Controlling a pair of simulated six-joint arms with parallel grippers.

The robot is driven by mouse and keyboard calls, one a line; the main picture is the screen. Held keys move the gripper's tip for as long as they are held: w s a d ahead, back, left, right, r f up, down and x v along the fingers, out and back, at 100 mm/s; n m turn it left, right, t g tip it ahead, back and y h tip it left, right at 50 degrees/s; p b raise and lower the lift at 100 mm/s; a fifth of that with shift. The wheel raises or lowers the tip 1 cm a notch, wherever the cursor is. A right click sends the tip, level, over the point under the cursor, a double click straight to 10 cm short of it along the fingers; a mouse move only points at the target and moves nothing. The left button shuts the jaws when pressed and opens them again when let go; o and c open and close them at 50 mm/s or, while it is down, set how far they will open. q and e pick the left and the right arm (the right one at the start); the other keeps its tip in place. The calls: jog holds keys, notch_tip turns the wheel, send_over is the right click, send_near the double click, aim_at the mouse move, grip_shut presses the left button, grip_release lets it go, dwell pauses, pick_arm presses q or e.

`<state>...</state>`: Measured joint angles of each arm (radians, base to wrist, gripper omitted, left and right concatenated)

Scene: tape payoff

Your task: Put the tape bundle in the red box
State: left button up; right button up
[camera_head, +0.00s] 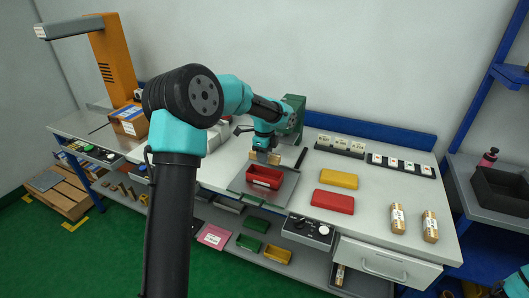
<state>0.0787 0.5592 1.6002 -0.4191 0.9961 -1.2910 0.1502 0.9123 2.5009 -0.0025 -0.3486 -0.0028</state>
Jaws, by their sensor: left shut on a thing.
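My left gripper (264,158) is just above and behind the red box (264,184), pointing down. It is shut on a small tan thing that looks like the tape bundle (274,159), mostly hidden by the fingers. The red box is open at the top, has a pale label on its front and sits on a grey plate (284,192) on the bench. The bundle shows above the box's rear rim; whether it touches the box I cannot tell. My right gripper is not in view; only a bit of teal arm shows at the bottom right corner.
A yellow block (338,179) and a red block (333,201) lie right of the plate. Racks of white pieces (341,146) line the back. A green machine (291,118) stands behind the gripper. An open drawer (384,264) juts out in front.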

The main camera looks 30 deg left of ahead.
pick_arm(q)
jog(key=shift+f, duration=2.4)
jog(key=shift+f, duration=0.1)
jog(key=o, duration=1.1)
jog(key=shift+c, duration=0.2)
notch_tip(320, 180, up, 18)
jog(key=shift+f, duration=0.25)
